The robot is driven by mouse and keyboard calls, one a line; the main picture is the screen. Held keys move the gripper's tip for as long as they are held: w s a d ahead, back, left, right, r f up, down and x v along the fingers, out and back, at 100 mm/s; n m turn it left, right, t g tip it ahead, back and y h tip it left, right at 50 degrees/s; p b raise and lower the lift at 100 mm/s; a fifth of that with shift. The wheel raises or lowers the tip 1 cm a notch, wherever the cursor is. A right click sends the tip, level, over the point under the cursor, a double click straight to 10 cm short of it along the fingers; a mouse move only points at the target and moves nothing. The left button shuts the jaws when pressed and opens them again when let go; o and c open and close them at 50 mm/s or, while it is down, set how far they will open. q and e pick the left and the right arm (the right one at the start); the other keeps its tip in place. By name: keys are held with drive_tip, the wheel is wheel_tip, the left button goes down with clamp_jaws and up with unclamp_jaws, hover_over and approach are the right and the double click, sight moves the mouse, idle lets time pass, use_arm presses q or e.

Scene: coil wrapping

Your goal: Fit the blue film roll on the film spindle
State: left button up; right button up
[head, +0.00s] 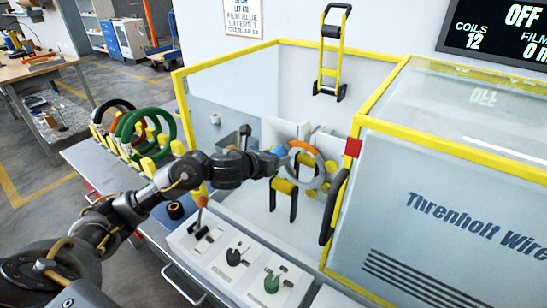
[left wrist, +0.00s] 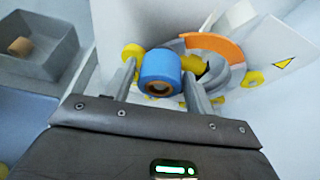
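The blue film roll (left wrist: 160,70) sits between the two fingers of my left gripper (left wrist: 161,76) in the left wrist view, its brown core end facing the camera. The fingertips lie along both sides of the roll, seemingly closed on it. In the head view my left gripper (head: 272,163) reaches into the yellow-framed machine, and a bit of the blue roll (head: 281,151) shows beside the grey and orange ring (head: 303,147). The film spindle cannot be made out; the roll and gripper may hide it. My right gripper is not in view.
Yellow rollers (head: 284,187) stand close to the ring. The clear-topped machine cover (head: 455,120) is to the right. A control panel with levers (head: 235,258) lies in front. A grey bin (left wrist: 75,75) is left of my gripper.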

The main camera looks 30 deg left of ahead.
use_arm(q)
drive_tip(key=shift+o, duration=1.2)
drive_tip(key=p+v, duration=0.2)
drive_tip(key=v, duration=0.8)
drive_tip(key=shift+s, duration=0.4)
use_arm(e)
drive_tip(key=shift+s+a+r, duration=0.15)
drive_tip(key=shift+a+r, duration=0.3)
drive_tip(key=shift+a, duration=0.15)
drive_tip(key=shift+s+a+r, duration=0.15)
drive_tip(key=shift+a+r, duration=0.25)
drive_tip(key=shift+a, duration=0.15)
use_arm(q)
drive_tip(key=shift+a+r, duration=0.15)
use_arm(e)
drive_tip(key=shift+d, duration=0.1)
